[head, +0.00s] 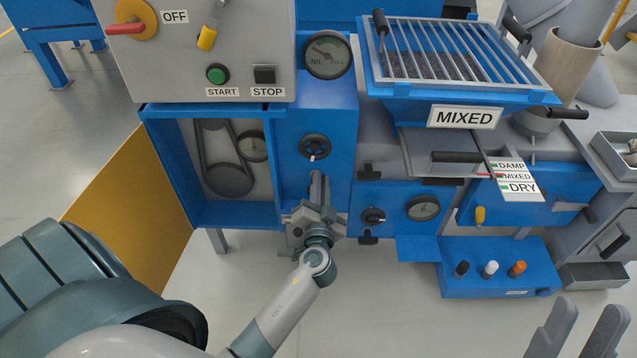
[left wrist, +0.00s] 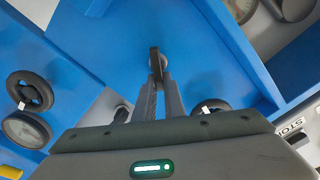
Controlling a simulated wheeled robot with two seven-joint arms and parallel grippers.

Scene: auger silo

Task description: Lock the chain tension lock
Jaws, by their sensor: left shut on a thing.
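My left gripper (head: 317,182) is at the blue panel just right of the open chain compartment (head: 230,165), below a black handwheel (head: 315,147). In the left wrist view the gripper (left wrist: 160,88) is shut on a small dark part (left wrist: 156,60), seen nearly edge-on against the blue panel. It appears to be the chain tension lock; no label on it is readable. In the head view my gripper hides it. Whether it is locked cannot be told. My right gripper (head: 578,332) is at the lower right, its two fingers apart and empty, away from the machine.
A second handwheel (head: 373,216) and a gauge (head: 422,208) are to the right of my left gripper. The control box (head: 200,55) with START and STOP buttons hangs above. A yellow panel (head: 135,197) stands open at left.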

